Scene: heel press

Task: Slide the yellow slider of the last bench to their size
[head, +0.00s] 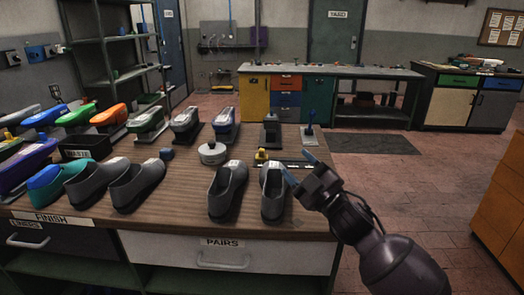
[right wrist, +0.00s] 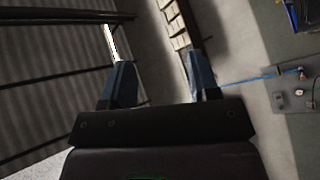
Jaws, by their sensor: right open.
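The yellow slider (head: 261,155) stands at the left end of a dark scale strip with white marks (head: 285,164) on the bench (head: 185,213). Size figures are too small to read. A pair of grey shoes (head: 226,191) sits in front of it; the right shoe (head: 273,204) is just below the strip. My right gripper (head: 299,168) is open and empty, right of the slider and apart from it, near the strip's right end. Its blue fingers spread with nothing between them in the right wrist view (right wrist: 163,80). My left gripper is not in view.
A grey round block (head: 212,153) is left of the slider. A dark stand (head: 270,132) and a blue-handled tool (head: 309,132) stand behind the strip.

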